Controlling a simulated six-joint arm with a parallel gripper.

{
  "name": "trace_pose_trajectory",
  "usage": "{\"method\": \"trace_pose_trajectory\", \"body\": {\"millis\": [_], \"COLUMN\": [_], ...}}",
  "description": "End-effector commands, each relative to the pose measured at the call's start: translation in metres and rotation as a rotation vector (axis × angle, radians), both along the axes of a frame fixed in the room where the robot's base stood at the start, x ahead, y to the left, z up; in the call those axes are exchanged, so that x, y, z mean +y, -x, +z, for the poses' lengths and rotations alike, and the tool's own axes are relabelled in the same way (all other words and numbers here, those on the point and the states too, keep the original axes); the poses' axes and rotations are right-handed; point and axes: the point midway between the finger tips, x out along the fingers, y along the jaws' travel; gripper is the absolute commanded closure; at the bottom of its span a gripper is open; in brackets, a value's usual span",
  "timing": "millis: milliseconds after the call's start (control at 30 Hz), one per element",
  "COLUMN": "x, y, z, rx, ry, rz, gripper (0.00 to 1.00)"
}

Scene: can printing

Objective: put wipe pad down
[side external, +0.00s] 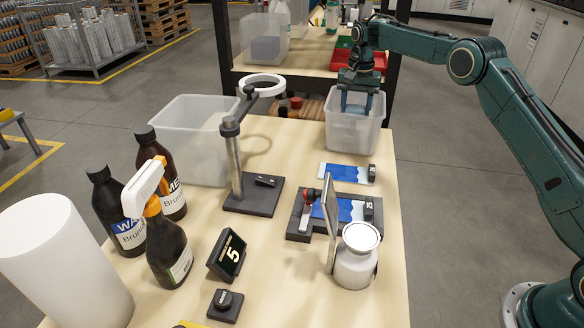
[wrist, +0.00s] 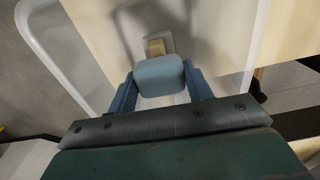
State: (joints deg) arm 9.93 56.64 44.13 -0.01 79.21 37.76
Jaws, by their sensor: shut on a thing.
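My gripper (wrist: 160,88) is shut on the wipe pad (wrist: 160,74), a light blue block between its two blue fingers. In the side view my gripper (side external: 356,104) points down into the mouth of a translucent bin (side external: 352,136) at the back right of the table. The pad is mostly hidden there by the fingers and the cloudy bin wall. In the wrist view the bin's pale rim (wrist: 262,40) surrounds the pad. A small tan piece shows just beyond the pad; I cannot tell whether it belongs to the pad. The gap to the bin floor is unclear.
A larger translucent bin (side external: 190,140) stands at left, near a stand with a post (side external: 236,165). A blue-and-white printed sheet (side external: 347,172), a fixture (side external: 300,222) and a white can (side external: 357,258) lie in front. Bottles (side external: 112,212) stand at left.

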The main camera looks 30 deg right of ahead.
Motion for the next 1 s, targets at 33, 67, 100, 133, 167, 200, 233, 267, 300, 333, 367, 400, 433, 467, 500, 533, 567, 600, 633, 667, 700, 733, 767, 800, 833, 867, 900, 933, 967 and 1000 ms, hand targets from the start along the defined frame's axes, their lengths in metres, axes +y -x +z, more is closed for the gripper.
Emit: {"method": "trace_pose_trajectory", "body": {"millis": [33, 67, 100, 133, 167, 200, 233, 267, 300, 333, 367, 400, 433, 467, 500, 533, 567, 600, 633, 667, 700, 733, 767, 800, 833, 867, 900, 933, 967, 1000], "x": [0.0, 0.0, 0.0, 0.0, 0.0, 0.0, 0.0, 0.0, 0.0, 0.0, 0.0, 0.0, 0.0, 0.0, 0.0, 0.0, 0.0, 0.0, 0.0, 0.0, 0.0, 0.0, 0.0, 0.0, 0.0, 0.0, 0.0, 0.0, 0.0, 0.0], "y": [0.0, 0.0, 0.0, 0.0, 0.0, 0.0, 0.0, 0.0, 0.0, 0.0, 0.0, 0.0, 0.0, 0.0, 0.0, 0.0, 0.0, 0.0, 0.0, 0.0, 0.0, 0.0, 0.0, 0.0, 0.0, 0.0, 0.0, 0.0, 0.0, 0.0], "z": [0.0, 0.0, 0.0, 0.0, 0.0, -0.001, -0.001, -0.002, -0.003, -0.004, -0.004, -0.005, -0.006, -0.006, -0.007, -0.008, -0.008, -0.009, -0.01, -0.011, -0.011, -0.012, -0.012, -0.012, -0.012, -0.012, -0.012, -0.012, -0.012, -0.012], "rx": [0.0, 0.0, 0.0, 0.0, 0.0, 0.0, 0.0, 0.0, 0.0, 0.0, 0.001, 0.001, 0.001, 0.001, 0.001, 0.001, 0.001, 0.001, 0.001, 0.001, 0.0, 0.0, 0.0, 0.0, 0.0, 0.0, 0.0, 0.0, 0.0, 0.0], "ry": [0.0, 0.0, 0.0, 0.0, 0.0, 0.0, 0.0, 0.0, 0.0, 0.0, -0.001, -0.001, 0.0, 0.0, 0.0, 0.0, 0.0, 0.0, 0.0, 0.0, 0.0, 0.0, 0.0, 0.0, 0.0, 0.0, 0.0, 0.0, 0.0, 0.0], "rz": [0.0, 0.0, 0.0, 0.0, 0.0, 0.0, 0.0, 0.0, 0.0, 0.0, 0.0, 0.0, 0.0, 0.0, 0.0, 0.0, 0.0, 0.0, 0.0, 0.0, 0.0, 0.0, 0.0, 0.0, 0.0, 0.0, 0.0, 0.0, 0.0, 0.0], "gripper": [0.71, 0.71, 0.71, 0.71, 0.71, 0.71, 0.71, 0.71, 0.71, 0.71, 0.71, 0.71, 0.71, 0.71, 0.71, 0.71, 0.71, 0.71, 0.71, 0.71, 0.71, 0.71, 0.71, 0.44, 0.38, 0.32, 0.28, 0.28, 0.28, 0.28]}}
